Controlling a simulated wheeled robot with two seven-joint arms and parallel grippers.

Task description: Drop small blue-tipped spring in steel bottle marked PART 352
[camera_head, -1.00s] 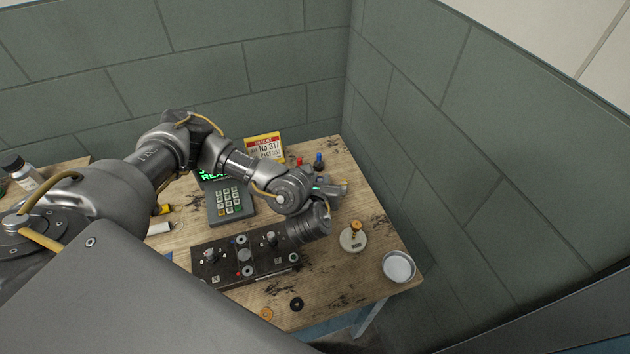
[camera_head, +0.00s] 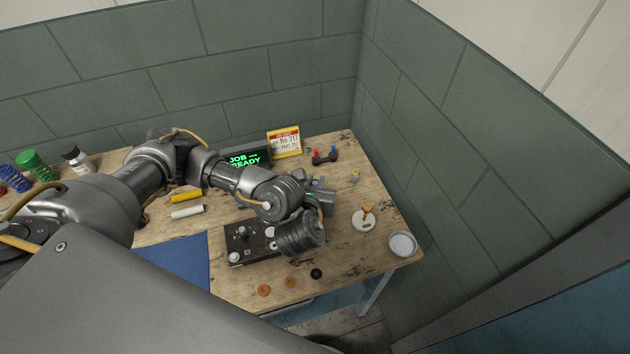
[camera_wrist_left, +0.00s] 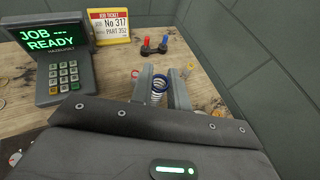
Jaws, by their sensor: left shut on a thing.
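My left gripper (camera_wrist_left: 163,92) is shut on a small coil spring (camera_wrist_left: 157,97) with a blue top end, upright between its two fingers in the left wrist view. In the head view this gripper (camera_head: 319,184) is over the right part of the workbench, and the spring cannot be made out there. A bottle with a black cap and pale label (camera_head: 76,158) stands at the far left in the head view; its lettering is too small to read. My right gripper is not in view.
A job ticket (camera_head: 285,141) reads No 317, PART 352. Beside it is a terminal with a green JOB READY screen (camera_head: 245,159). Red and blue terminal posts (camera_head: 325,156), a black control box (camera_head: 240,256), a round dish (camera_head: 402,244) and green (camera_head: 36,165) and blue (camera_head: 14,178) springs are around. A blue mat (camera_head: 178,262) is bare.

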